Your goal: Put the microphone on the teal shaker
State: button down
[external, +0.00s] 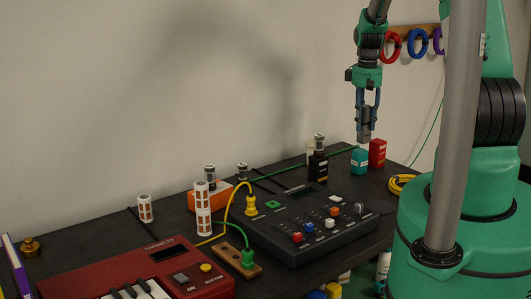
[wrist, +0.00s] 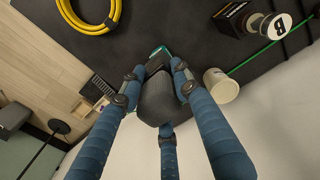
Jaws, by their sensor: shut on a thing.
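My gripper (external: 366,108) points down at the back right of the dark table. It is shut on the microphone (external: 364,126), a grey piece hanging below the fingers. In the wrist view the microphone (wrist: 158,98) is a dark grey rounded body between the blue fingers. The teal shaker (external: 359,161) is a small teal block on the table, almost straight below the microphone. A narrow gap seems to show between them. In the wrist view only a teal edge (wrist: 158,51) shows past the microphone; the rest is hidden.
A red block (external: 377,152) stands close to the teal shaker's right. A black block (external: 318,166) with a piece on top and a cream cup (wrist: 221,85) stand to its left. A green cable (external: 288,168) runs behind. A yellow cable coil (external: 400,184) lies at the right edge.

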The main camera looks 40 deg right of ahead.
jog(key=shift+w+d, duration=0.35)
jog(key=shift+w, duration=0.25)
jog(key=shift+w+d, duration=0.35)
jog(key=shift+w, duration=0.2)
jog(key=shift+f, duration=0.1)
jog(key=shift+f, duration=1.7)
jog(key=shift+f, duration=0.15)
jog(key=c, duration=1.3)
grip_release()
notch_tip(320, 180, up, 12)
jog(key=shift+r+p, duration=0.1)
jog(key=shift+p, duration=0.2)
jog(key=shift+a+r, duration=0.1)
